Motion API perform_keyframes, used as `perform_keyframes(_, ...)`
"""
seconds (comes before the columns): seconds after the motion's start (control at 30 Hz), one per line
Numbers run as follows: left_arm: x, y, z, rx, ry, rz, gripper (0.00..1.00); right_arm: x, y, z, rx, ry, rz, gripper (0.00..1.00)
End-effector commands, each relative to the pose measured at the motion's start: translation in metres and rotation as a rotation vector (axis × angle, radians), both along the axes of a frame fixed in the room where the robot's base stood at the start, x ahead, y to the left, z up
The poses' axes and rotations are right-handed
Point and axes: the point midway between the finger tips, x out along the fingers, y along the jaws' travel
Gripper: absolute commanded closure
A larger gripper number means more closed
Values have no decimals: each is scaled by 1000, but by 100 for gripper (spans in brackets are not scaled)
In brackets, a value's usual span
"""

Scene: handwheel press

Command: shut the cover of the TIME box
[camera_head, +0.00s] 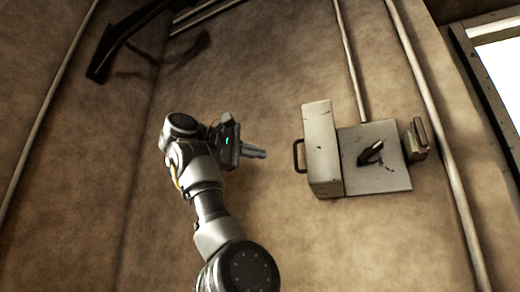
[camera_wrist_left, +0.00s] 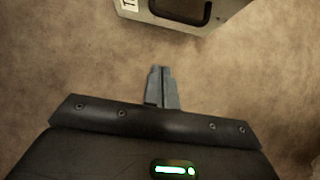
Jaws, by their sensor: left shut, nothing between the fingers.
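The TIME box on the wall has a pale cover (camera_head: 322,150) standing open at the left of its flat back plate (camera_head: 393,172). A dark handle (camera_head: 298,156) sticks out from the cover's left side. A black lever (camera_head: 371,153) on the plate is exposed. My left gripper (camera_head: 265,153) is shut and empty, left of the handle and apart from it. In the left wrist view the closed fingertips (camera_wrist_left: 160,70) point toward a pale metal part (camera_wrist_left: 215,15) with a dark handle and a cut-off white label, probably the cover. My right gripper is not in view.
A small metal box (camera_head: 418,138) is mounted just right of the plate. Pipes (camera_head: 350,60) run along the wall above and to the right. A dark bar (camera_head: 125,38) sticks out at upper left. The wall between gripper and handle is clear.

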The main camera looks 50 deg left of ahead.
Motion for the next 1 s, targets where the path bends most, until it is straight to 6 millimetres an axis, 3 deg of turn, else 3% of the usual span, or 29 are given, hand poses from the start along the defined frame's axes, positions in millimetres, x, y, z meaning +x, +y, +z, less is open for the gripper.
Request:
perform_keyframes(0.37,76,-16,5,1,4,0,100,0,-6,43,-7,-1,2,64)
perform_keyframes(0.67,57,-45,1,1,-1,3,100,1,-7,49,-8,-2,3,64)
perform_keyframes(1.0,53,-49,0,0,1,3,100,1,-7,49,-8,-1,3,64)
